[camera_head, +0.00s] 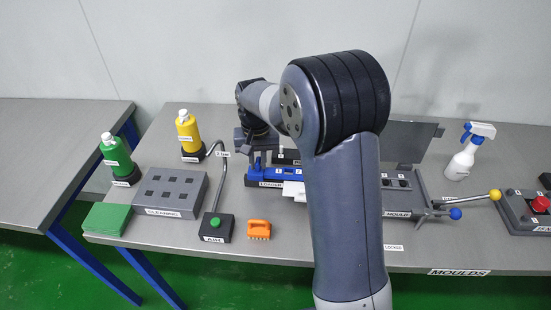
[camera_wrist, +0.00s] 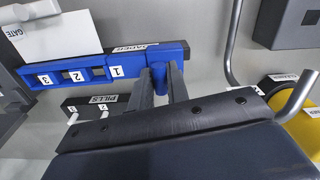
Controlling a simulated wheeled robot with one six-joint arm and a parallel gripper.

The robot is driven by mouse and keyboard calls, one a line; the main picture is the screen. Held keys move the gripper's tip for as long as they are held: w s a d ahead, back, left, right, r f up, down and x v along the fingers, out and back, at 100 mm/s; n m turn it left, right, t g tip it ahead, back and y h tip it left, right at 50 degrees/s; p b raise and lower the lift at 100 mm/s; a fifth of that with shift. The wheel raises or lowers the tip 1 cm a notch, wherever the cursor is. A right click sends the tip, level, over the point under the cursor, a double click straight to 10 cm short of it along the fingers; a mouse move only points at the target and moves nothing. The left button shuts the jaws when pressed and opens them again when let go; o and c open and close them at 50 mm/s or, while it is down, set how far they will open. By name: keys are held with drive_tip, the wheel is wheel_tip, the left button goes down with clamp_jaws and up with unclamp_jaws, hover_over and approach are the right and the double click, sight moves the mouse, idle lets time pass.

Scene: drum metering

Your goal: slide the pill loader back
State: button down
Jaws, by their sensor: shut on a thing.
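The pill loader (camera_head: 272,174) is a blue bar on the bench, left of my forearm in the head view; my arm hides its right part. In the wrist view the loader (camera_wrist: 100,66) is a long blue bar with windows numbered 1, 2 and 3. My gripper (camera_wrist: 159,80) has its two dark fingers closed on the blue knob (camera_wrist: 158,72) near the bar's right end. The windows look empty. A dark block labelled PILLS (camera_wrist: 90,104) lies beside the bar, partly hidden by my gripper body.
A white plate labelled GATE (camera_wrist: 62,38) is beside the loader. A mould station (camera_head: 400,198) and spray bottle (camera_head: 466,155) are right.

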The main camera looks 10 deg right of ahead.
drive_tip(key=shift+w+a+r, duration=0.1)
drive_tip(key=shift+w+a, duration=0.1)
drive_tip(key=shift+a, duration=0.4)
drive_tip(key=c, duration=1.4)
unclamp_jaws()
drive_tip(key=shift+a, duration=0.15)
wheel_tip(320, 180, up, 11)
drive_tip(key=shift+f, duration=0.15)
